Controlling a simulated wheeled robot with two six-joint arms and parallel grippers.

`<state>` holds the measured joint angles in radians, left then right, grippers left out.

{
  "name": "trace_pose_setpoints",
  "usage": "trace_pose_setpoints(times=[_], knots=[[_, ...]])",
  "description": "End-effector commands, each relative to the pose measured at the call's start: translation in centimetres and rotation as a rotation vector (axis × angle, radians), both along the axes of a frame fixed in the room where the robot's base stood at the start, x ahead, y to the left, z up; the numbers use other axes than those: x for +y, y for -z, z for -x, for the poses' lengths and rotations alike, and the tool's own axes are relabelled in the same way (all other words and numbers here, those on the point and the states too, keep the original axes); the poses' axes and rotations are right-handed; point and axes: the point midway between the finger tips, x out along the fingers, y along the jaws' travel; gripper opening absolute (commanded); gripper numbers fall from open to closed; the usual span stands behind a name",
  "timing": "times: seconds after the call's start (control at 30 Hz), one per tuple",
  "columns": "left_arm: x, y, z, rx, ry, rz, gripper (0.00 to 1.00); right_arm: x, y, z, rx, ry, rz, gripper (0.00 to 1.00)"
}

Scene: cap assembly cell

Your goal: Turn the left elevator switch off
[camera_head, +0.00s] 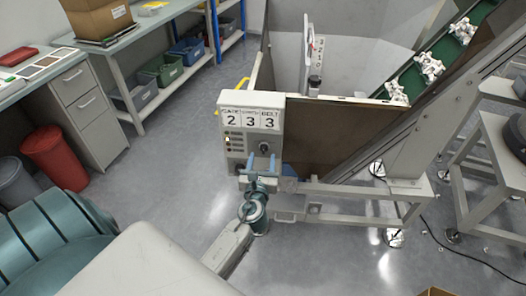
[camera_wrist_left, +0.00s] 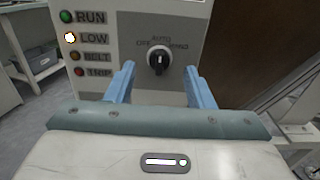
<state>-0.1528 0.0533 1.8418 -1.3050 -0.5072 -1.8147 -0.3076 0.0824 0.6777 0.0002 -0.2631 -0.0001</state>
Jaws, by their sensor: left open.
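The left elevator switch, a black rotary knob (camera_wrist_left: 159,61), sits on the grey front of a control box. Its light pointer mark appears to point up towards AUTO, with OFF lettered to its left. In the head view the knob (camera_head: 264,147) shows just above my blue fingertips. My left gripper (camera_head: 262,161) is open in front of the box. In the left wrist view its fingers (camera_wrist_left: 161,78) stand on both sides of the knob, apart from it, with nothing between them. My right gripper is not in view.
The control box (camera_head: 234,167) carries several indicator lamps; LOW (camera_wrist_left: 70,38) is lit. A brown panel (camera_head: 335,135) and green conveyor (camera_head: 440,60) with white parts are to the right. Open floor (camera_head: 165,190) lies to the left.

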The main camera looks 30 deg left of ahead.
Motion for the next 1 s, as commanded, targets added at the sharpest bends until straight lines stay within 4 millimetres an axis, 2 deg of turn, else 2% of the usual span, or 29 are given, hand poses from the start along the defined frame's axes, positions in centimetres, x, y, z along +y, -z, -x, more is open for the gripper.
trace_pose_setpoints(times=[0.1, 0.23, 0.57, 0.6, 0.67, 0.8, 0.83, 1.0], knots=[[0.9, -0.1, -1.7, 0.000, 0.000, -0.001, 0.48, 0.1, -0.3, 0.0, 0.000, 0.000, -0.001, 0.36], [1.4, 0.0, -2.7, 0.000, 0.000, -0.001, 0.48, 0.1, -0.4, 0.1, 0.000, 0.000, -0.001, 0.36], [1.7, 0.0, -3.1, 0.000, 0.000, 0.001, 0.48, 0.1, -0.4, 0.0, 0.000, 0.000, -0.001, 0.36], [1.6, 0.0, -3.1, 0.000, 0.000, 0.001, 0.46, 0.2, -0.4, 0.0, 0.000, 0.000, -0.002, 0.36], [1.6, 0.0, -3.1, 0.000, 0.000, 0.001, 0.34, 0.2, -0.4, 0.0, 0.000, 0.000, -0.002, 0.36], [1.6, 0.0, -3.1, 0.000, 0.000, 0.001, 0.07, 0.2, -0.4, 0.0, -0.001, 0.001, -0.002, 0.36], [1.6, 0.0, -3.1, 0.000, 0.000, 0.001, 0.04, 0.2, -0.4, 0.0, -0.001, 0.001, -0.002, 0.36], [1.6, 0.1, -3.1, -0.003, 0.000, 0.008, 0.04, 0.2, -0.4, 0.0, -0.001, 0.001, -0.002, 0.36]])
